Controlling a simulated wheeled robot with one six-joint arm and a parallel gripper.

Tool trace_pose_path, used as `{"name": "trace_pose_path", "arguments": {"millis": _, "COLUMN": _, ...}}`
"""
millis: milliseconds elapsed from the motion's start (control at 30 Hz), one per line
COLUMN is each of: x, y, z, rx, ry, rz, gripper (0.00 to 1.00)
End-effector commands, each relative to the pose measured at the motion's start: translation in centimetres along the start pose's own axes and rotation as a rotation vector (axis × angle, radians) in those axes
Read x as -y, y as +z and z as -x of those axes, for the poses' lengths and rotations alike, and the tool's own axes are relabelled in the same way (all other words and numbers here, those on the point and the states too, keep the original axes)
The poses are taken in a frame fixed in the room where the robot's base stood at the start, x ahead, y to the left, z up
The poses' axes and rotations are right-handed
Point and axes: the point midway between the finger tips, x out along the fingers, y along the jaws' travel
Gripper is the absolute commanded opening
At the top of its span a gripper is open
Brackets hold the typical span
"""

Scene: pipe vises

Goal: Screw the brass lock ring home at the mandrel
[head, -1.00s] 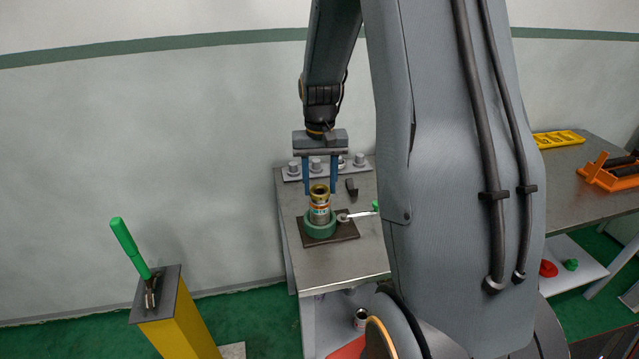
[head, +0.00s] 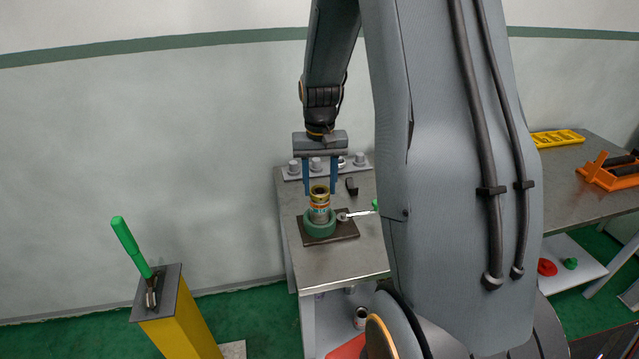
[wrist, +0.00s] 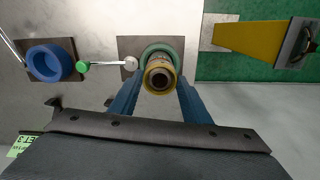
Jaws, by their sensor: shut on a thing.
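The brass lock ring (head: 319,191) sits at the top of an upright metal cylinder that I take for the mandrel (head: 319,214). The mandrel stands in a round green vise base (head: 320,229) on a dark plate. My gripper (head: 320,188) points straight down with its blue fingers on either side of the ring, shut on it. The wrist view shows the ring (wrist: 160,74) between the fingertips, with the green base (wrist: 150,52) behind it. I cannot tell how far down the thread the ring sits.
A green-tipped lever (wrist: 105,64) reaches out beside the vise. A blue round vise (wrist: 45,63) lies further along the bench. A yellow post (head: 180,325) with a green handle (head: 130,245) stands left. An orange rack (head: 610,172) is on the right table.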

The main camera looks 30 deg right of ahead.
Motion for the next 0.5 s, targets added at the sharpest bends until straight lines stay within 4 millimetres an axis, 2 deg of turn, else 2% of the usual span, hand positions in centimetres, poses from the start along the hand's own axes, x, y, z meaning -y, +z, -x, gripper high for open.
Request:
{"name": "trace_pose_path", "arguments": {"millis": 267, "x": 0.00, "y": -0.01, "z": -0.54, "rx": 0.000, "ry": 0.000, "rz": 0.000, "gripper": 0.22}}
{"name": "trace_pose_path", "arguments": {"millis": 300, "x": 0.00, "y": -0.01, "z": -0.54, "rx": 0.000, "ry": 0.000, "rz": 0.000, "gripper": 0.46}}
{"name": "trace_pose_path", "arguments": {"millis": 400, "x": -0.01, "y": -0.01, "z": -0.51, "rx": -0.001, "ry": 0.000, "rz": 0.000, "gripper": 0.63}}
{"name": "trace_pose_path", "arguments": {"millis": 500, "x": -0.01, "y": -0.01, "z": -0.50, "rx": 0.000, "ry": 0.000, "rz": 0.000, "gripper": 0.65}}
